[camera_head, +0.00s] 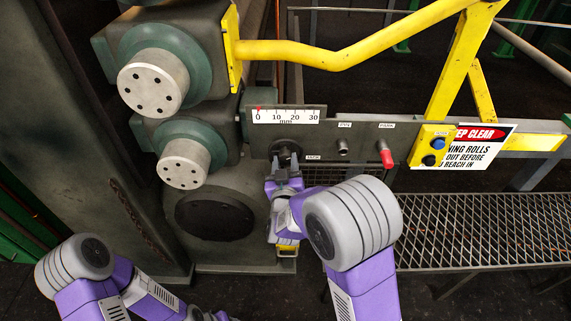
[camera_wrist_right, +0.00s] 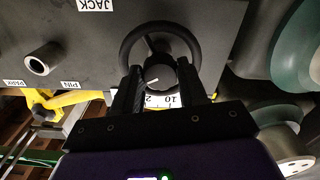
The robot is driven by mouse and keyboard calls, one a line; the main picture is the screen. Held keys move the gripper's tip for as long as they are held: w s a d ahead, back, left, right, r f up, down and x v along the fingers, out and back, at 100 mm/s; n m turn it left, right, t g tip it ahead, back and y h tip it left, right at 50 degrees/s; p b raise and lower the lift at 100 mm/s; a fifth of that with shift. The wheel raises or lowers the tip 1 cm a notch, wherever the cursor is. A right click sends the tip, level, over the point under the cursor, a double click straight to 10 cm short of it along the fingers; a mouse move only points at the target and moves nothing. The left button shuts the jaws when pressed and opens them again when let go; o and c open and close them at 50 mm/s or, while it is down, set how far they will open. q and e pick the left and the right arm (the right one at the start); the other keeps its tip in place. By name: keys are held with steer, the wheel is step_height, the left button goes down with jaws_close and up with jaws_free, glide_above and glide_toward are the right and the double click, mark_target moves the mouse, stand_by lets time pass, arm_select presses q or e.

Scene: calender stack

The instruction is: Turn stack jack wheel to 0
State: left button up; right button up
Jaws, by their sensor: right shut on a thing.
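The jack wheel (camera_head: 287,150) is a dark handwheel on the grey panel, left of its JACK label (camera_head: 312,157). In the right wrist view its dark ring (camera_wrist_right: 187,36) shows, with a round hub bearing a white line. My right gripper (camera_head: 284,177) is shut on the wheel, its fingers on both sides of the hub; it also shows in the right wrist view (camera_wrist_right: 160,88). The white mm scale (camera_head: 286,116) runs from 0 to 30, and its red pointer (camera_head: 259,109) stands at or very near 0. My left arm is low at the left; its gripper is cut off.
Right of the wheel are a metal pin (camera_head: 342,147) and a red-capped park pin (camera_head: 386,158). A yellow button box (camera_head: 429,146) and rail (camera_head: 340,58) stand beyond. Round roll ends (camera_head: 153,83) are at the left. A mesh walkway (camera_head: 480,230) lies at the right.

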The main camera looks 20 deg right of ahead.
steer(key=m+b, duration=0.2)
steer(key=shift+f+m+b, duration=0.15)
steer(key=shift+m+b, duration=1.5)
steer(key=shift+m, duration=0.15)
steer(key=o, duration=1.1)
steer(key=shift+c, duration=0.2)
steer(key=shift+s, duration=0.1)
steer(key=p+v, duration=0.1)
steer(key=v, duration=0.6)
steer(key=shift+s, duration=0.2)
